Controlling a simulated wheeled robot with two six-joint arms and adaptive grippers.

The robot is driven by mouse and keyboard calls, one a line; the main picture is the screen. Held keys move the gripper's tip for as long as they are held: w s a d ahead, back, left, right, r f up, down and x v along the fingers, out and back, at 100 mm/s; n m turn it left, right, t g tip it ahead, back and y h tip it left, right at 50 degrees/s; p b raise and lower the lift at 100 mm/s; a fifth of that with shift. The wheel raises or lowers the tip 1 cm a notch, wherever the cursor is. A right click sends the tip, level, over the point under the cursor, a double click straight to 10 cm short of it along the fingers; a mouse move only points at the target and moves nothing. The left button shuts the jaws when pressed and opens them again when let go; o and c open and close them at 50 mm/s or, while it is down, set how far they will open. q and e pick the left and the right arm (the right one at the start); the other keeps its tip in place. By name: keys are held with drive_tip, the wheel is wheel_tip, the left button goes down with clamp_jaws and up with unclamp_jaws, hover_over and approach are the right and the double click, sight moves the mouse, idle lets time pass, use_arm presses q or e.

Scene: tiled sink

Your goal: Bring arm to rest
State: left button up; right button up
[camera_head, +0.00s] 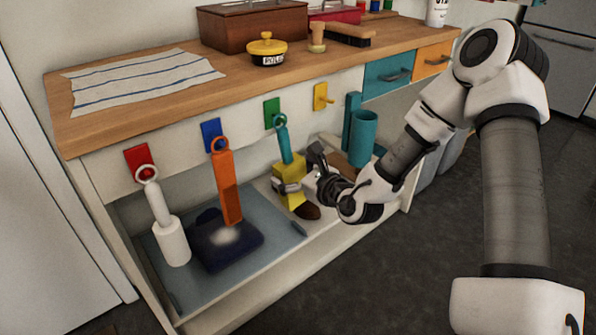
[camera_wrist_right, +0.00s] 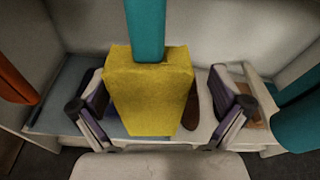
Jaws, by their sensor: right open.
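My right gripper (camera_head: 302,172) is at the front of the shelf opening, with its arm coming in from the right. In the right wrist view, its jaws (camera_wrist_right: 160,105) are open, one on each side of a yellow sponge block (camera_wrist_right: 150,92). The block also shows in the head view (camera_head: 290,190), partly covered by the gripper. My left gripper is not in view.
A white brush (camera_head: 171,235) and an orange-handled tool (camera_head: 226,190) hang to the left. A teal cup (camera_head: 362,138) is just right of the gripper. The wooden counter (camera_head: 180,98) is above, holding a cloth (camera_head: 140,80) and a yellow-lidded pot (camera_head: 267,50). Dark floor is open in front.

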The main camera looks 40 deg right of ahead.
drive_tip(key=s, duration=0.2)
drive_tip(key=s+r, duration=0.1)
drive_tip(key=s, duration=0.2)
drive_tip(key=shift+s+d+r, duration=0.1)
drive_tip(key=shift+s+d, duration=0.1)
drive_tip(key=shift+s, duration=0.05)
drive_tip(key=shift+s+a+r, duration=0.1)
drive_tip(key=shift+s, duration=0.65)
